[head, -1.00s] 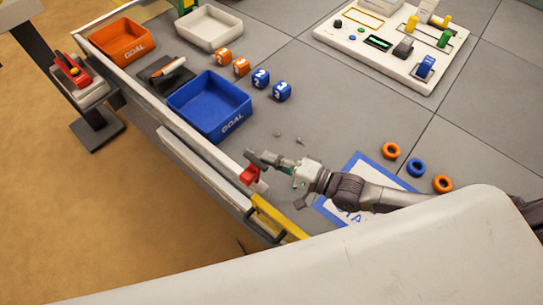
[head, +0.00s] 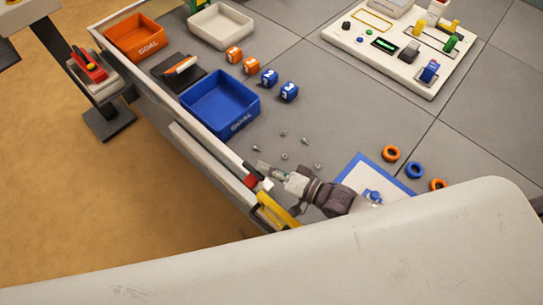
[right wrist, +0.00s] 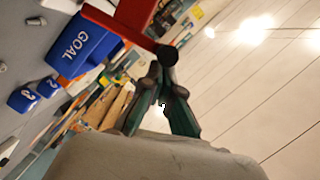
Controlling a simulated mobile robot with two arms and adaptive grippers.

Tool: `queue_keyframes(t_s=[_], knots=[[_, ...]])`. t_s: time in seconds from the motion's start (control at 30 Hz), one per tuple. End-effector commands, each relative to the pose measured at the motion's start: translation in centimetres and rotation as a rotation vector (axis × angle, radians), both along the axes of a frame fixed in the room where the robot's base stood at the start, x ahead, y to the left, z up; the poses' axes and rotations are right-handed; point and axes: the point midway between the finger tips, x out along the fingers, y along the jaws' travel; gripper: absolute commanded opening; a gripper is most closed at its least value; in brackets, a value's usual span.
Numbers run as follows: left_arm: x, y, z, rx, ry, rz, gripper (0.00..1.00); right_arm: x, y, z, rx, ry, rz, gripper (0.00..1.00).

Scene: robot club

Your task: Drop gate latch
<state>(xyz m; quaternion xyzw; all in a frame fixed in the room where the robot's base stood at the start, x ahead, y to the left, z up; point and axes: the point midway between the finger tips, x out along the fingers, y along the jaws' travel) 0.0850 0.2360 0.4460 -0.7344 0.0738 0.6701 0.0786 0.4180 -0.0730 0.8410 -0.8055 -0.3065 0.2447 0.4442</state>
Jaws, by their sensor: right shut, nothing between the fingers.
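The red latch (head: 250,181) is on the border wall at the near left, by the end of the yellow gate (head: 278,211). In the right wrist view the latch shows as a red bar (right wrist: 125,22) with a dark round end piece, large and close. My right gripper (head: 262,167) is beside the latch at the wall. In the right wrist view its fingertips (right wrist: 160,72) meet, empty, close to the dark end piece. I cannot tell whether they touch it. The latch is partly hidden in the head view. My left gripper is not in view.
The blue goal tray (head: 252,104) stands along the wall beyond the gripper, with numbered cubes (head: 289,92) to its right. Several small grey parts lie on the floor near my right gripper. A blue-bordered start pad (head: 350,168) and rings (head: 414,171) lie to the right.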

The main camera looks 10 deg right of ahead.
Motion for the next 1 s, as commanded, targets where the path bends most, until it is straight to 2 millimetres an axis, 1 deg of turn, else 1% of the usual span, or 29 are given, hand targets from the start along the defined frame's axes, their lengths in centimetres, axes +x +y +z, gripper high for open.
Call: queue_keyframes(t_s=[0.03, 0.1, 0.3, 0.5, 0.7, 0.9, 1.0], knots=[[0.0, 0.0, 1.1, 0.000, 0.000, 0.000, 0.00, -0.3, 0.5, 0.5, -0.033, -0.021, -0.002, 0.00], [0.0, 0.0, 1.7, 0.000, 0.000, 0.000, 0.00, -0.6, 0.9, 0.4, -0.088, -0.056, -0.002, 0.00], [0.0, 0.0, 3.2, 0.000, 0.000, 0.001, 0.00, -1.6, 2.3, -0.1, -0.248, -0.161, -0.002, 0.00], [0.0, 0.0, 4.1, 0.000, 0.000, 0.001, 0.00, -2.4, 3.6, -1.0, -0.407, -0.265, -0.002, 0.00], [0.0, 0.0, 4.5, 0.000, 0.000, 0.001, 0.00, -3.2, 4.8, -2.1, -0.564, -0.370, -0.003, 0.00], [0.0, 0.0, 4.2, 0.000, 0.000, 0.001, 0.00, -3.8, 5.7, -3.4, -0.721, -0.474, -0.002, 0.00], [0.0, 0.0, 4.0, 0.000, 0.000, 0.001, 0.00, -4.0, 6.1, -4.1, -0.724, -0.478, 0.000, 0.00]])
